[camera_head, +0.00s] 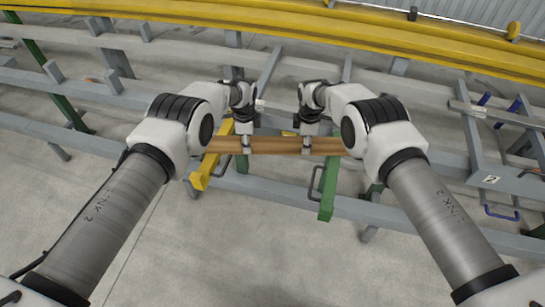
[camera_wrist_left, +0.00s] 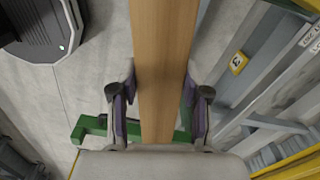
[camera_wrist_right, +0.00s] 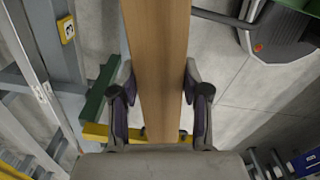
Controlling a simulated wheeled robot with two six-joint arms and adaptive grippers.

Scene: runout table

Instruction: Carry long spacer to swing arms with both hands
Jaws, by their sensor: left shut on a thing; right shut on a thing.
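The long spacer (camera_head: 275,145) is a brown wooden bar, held roughly level across the picture. My left gripper (camera_head: 245,147) is shut on it left of its middle, and my right gripper (camera_head: 306,147) is shut on it to the right. The bar also runs between the fingers in the left wrist view (camera_wrist_left: 165,60) and the right wrist view (camera_wrist_right: 157,60). A yellow swing arm (camera_head: 208,160) and a green swing arm (camera_head: 328,190) show near the bar's two ends. I cannot tell whether the bar touches them. My right arm hides the bar's right end.
Grey frame rails (camera_head: 400,212) of the runout table run behind and below the bar. A long yellow beam (camera_head: 270,22) crosses the back. Blue handles (camera_head: 500,213) and grey uprights stand at the right. The concrete floor (camera_head: 230,250) in front is clear.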

